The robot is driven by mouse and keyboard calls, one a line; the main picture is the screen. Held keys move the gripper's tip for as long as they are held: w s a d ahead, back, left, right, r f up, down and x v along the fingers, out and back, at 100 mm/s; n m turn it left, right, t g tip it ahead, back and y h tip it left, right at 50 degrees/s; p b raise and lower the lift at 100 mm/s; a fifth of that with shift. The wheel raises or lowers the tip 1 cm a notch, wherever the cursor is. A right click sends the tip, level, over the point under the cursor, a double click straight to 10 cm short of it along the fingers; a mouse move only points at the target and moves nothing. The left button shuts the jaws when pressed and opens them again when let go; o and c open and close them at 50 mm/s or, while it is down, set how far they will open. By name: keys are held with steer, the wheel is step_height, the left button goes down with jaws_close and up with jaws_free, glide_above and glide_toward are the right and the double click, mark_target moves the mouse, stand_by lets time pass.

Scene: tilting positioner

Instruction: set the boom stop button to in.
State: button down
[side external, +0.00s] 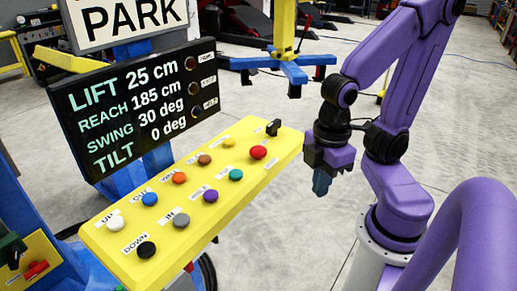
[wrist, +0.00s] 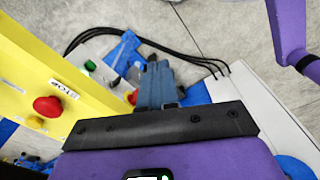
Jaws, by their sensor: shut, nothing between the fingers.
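The boom stop button looks to be the red button (side external: 258,152) near the right end of the sloped yellow panel (side external: 118,262). In the wrist view, the red round cap (wrist: 47,106) shows on the yellow panel at left, beside a white label that seems to read STOP. The cap stands out from the panel; how far it is pressed cannot be told. My gripper (side external: 321,187) points down, to the right of the panel and apart from it. Its blue-grey fingers (wrist: 153,75) are shut and empty, to the right of the red cap in the wrist view.
Several coloured buttons sit in two rows on the panel, with a black switch (side external: 273,127) at its upper right corner. A black display (side external: 135,108) reads lift 25 cm, reach 185 cm, swing 30 deg, tilt 0 deg. A PARK sign (side external: 120,20) stands above.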

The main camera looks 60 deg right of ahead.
step_height(320, 180, up, 14)
steer(key=r+n, duration=0.1)
steer(key=n, duration=0.4)
glide_above(258, 150)
steer(key=shift+h, duration=0.4)
step_height(258, 150, down, 14)
steer(key=shift+f, duration=0.2)
